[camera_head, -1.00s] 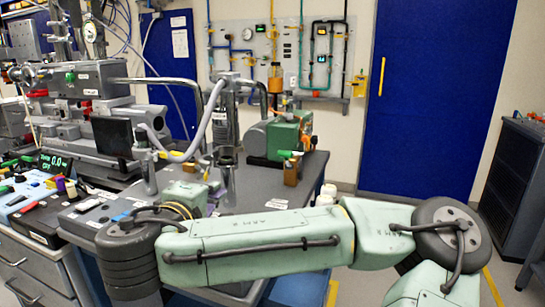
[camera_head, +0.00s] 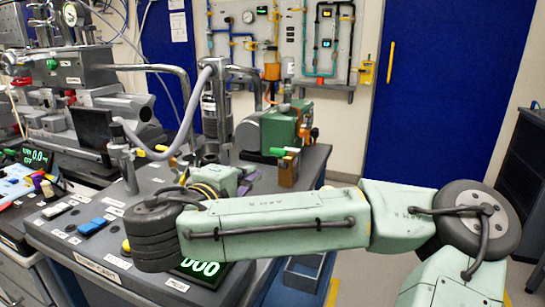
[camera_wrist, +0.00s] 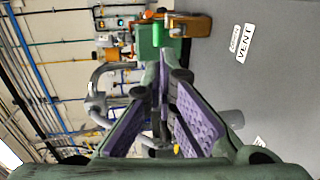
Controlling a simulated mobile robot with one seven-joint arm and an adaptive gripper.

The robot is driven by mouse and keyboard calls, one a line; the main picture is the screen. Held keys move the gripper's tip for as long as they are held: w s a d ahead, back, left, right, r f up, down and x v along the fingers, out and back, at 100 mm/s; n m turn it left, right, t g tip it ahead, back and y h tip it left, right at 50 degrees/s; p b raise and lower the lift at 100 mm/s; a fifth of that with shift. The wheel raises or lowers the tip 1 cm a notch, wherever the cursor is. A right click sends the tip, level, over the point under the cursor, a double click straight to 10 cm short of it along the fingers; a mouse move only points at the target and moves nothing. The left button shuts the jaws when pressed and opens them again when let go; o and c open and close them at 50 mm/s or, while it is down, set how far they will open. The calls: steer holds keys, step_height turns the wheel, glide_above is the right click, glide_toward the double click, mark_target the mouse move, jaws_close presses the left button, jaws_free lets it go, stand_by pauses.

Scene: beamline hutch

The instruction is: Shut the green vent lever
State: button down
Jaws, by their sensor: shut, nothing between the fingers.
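The green vent lever (camera_head: 280,152) sits on top of a small brass valve block (camera_head: 288,172) at the bench's right side. In the head view the lever lies about level and points left. In the wrist view the lever (camera_wrist: 176,32) shows at the top, on the brass block (camera_wrist: 197,26). My gripper (camera_head: 252,176) is left of the valve and apart from it, partly hidden behind my arm. In the wrist view my purple-padded gripper fingers (camera_wrist: 163,72) meet at the tips, shut and empty, pointing toward the valve area.
A green pump (camera_head: 285,128) stands just behind the valve. A grey upright cylinder with a hose (camera_head: 212,112) stands to the left. A VENT label (camera_wrist: 243,55) lies on the bench top beside the valve. Bare bench (camera_head: 318,158) shows right of the valve.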

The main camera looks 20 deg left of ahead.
mark_target(277, 154)
steer(key=w+p, duration=0.1)
steer(key=w, duration=0.3)
steer(key=w+f+p, duration=0.1)
steer(key=w, duration=0.3)
steer(key=w+p, duration=0.2)
steer(key=w, duration=0.2)
steer(key=shift+d+f, duration=0.25)
steer(key=shift+d, duration=0.05)
steer(key=shift+w+f, duration=0.25)
steer(key=shift+w, duration=0.3)
steer(key=shift+w, duration=0.2)
